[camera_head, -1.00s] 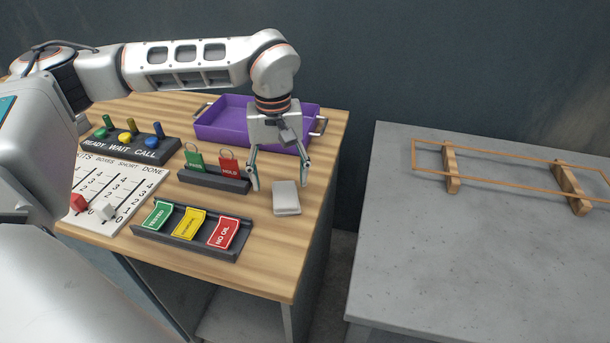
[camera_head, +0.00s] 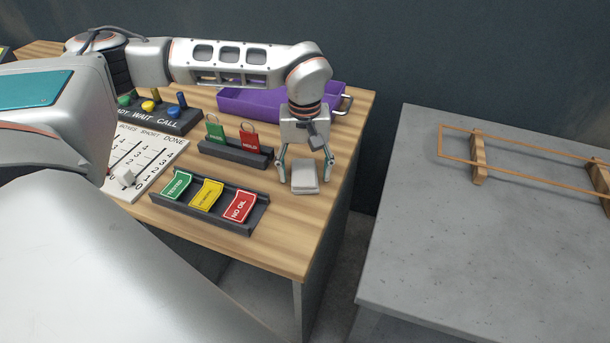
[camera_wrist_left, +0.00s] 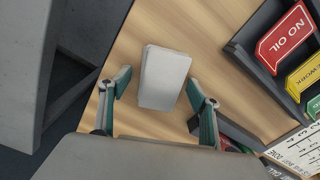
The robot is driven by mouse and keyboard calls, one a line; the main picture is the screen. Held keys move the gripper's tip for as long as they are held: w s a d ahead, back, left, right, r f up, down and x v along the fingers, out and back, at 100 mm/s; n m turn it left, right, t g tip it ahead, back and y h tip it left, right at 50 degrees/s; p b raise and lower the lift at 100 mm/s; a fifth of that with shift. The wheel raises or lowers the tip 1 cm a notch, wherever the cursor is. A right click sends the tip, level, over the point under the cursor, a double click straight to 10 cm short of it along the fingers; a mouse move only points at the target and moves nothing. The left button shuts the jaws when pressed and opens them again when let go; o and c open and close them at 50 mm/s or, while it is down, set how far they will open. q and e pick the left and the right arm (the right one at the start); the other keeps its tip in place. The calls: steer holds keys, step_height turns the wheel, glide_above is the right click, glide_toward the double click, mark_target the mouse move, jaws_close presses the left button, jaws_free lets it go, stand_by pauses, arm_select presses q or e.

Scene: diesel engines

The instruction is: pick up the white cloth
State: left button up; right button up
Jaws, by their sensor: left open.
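The white cloth (camera_head: 305,178) is a small folded pad lying flat on the wooden table near its right edge. It also shows in the left wrist view (camera_wrist_left: 164,78), between and just beyond the fingertips. My left gripper (camera_head: 305,170) points down over the cloth, open, with one finger on either side of its back part. In the left wrist view the left gripper (camera_wrist_left: 160,92) has a finger left and right of the cloth, with small gaps visible. I cannot tell the exact height of the fingertips. My right gripper is not in view.
Left of the cloth are a rack with green and red tags (camera_head: 236,152) and a tray of green, yellow and red cards (camera_head: 210,205). A purple tray (camera_head: 250,105) stands behind. A grey table (camera_head: 480,240) with a wooden frame is right, across a gap.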

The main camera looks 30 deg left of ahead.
arm_select(q)
steer(key=c, duration=1.3)
steer(key=shift+r, duration=0.15)
steer(key=shift+c, duration=0.2)
